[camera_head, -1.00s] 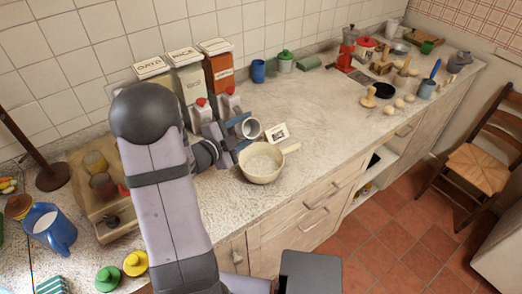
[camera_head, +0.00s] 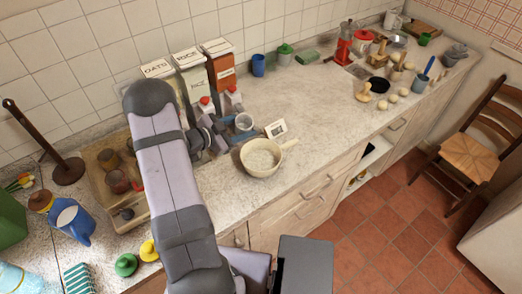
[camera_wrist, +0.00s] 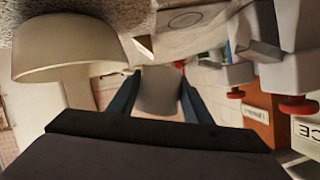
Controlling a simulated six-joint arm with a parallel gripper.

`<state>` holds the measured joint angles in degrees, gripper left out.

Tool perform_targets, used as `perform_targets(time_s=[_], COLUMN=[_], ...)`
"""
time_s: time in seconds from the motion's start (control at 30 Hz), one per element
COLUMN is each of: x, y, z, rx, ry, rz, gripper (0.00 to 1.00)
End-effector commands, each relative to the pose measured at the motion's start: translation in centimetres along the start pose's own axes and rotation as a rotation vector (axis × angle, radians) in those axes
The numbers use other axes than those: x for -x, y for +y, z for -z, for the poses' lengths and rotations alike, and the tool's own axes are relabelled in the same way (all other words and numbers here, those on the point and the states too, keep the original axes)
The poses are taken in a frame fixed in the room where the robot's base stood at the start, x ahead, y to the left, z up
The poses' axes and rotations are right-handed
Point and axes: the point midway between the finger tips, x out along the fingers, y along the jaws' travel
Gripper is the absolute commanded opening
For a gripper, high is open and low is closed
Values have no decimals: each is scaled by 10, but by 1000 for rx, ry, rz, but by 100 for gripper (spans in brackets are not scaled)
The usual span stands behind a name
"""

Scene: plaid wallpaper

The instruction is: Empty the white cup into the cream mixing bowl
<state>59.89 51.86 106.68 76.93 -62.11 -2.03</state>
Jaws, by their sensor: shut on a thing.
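My gripper (camera_head: 241,136) has its blue fingers shut on the white cup (camera_head: 243,121), behind and slightly left of the bowl. The cup looks close to upright, its mouth facing up; its inside is too small to read. In the wrist view the cup (camera_wrist: 160,92) sits between the two fingers (camera_wrist: 160,98). The cream mixing bowl (camera_head: 262,173) stands on the counter with its handle pointing right, and pale, grainy stuff shows inside. The bowl's outer wall (camera_wrist: 65,48) also shows in the wrist view, apart from the cup.
Red-topped containers (camera_head: 205,104) and tall boxes (camera_head: 192,75) stand left of the cup, close to my arm. The counter right of the bowl (camera_head: 325,115) is clear.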

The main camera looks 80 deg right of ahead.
Motion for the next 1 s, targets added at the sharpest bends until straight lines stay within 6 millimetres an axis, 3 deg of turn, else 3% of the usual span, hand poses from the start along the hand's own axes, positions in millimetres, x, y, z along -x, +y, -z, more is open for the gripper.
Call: perform_targets(time_s=[0.5, 1.0], x=[-10, -11], y=[-13, -16], z=[-22, -28], rx=[248, 307], ry=[2, 1], rz=[-103, -126], gripper=[14, 14])
